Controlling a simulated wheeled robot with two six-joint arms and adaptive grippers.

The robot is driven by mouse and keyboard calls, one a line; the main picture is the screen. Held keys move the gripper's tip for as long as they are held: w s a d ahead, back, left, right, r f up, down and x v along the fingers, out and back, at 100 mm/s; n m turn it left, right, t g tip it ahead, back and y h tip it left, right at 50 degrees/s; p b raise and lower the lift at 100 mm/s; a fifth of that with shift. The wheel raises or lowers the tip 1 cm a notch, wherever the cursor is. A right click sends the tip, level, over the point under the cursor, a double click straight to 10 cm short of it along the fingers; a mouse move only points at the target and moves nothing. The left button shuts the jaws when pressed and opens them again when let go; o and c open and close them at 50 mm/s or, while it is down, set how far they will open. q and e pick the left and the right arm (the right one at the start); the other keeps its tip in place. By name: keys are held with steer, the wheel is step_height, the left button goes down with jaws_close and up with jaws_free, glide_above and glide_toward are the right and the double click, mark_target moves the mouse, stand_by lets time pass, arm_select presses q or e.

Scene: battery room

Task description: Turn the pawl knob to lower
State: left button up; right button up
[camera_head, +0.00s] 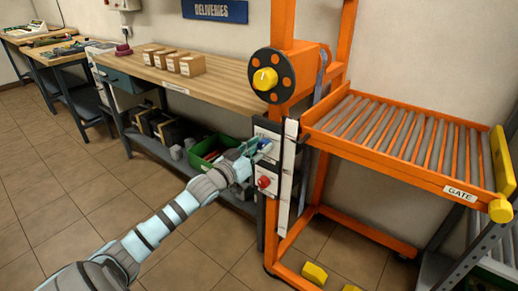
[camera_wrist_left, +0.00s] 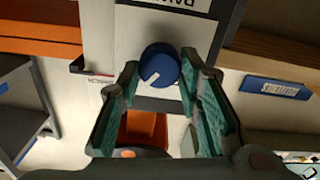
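The blue pawl knob (camera_wrist_left: 158,66), round with a white pointer line, sits on a white-labelled panel (camera_wrist_left: 150,22). The label's lettering is upside down and partly cut off in the wrist view. In the head view the knob (camera_head: 265,143) shows on the dark control panel of the orange frame, partly hidden by my gripper. My left gripper (camera_head: 252,150) is at the panel. In the wrist view its green-padded fingers (camera_wrist_left: 160,76) are apart, one on each side of the knob. I cannot tell whether they touch it. My right gripper is not in view.
A red button (camera_head: 264,182) is on the panel below the knob. A yellow knob on a round orange-dotted disc (camera_head: 265,79) is above. An orange roller conveyor (camera_head: 390,140) stands to the right, a wooden bench (camera_head: 210,88) with boxes to the left. The left floor is clear.

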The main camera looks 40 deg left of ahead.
arm_select(q)
steer(key=shift+c, duration=0.6)
steer(key=shift+r+m+p, duration=0.1)
steer(key=shift+m+p, duration=0.5)
steer(key=shift+m, duration=0.4)
steer(key=o, duration=1.1)
steer(key=shift+o, duration=0.2)
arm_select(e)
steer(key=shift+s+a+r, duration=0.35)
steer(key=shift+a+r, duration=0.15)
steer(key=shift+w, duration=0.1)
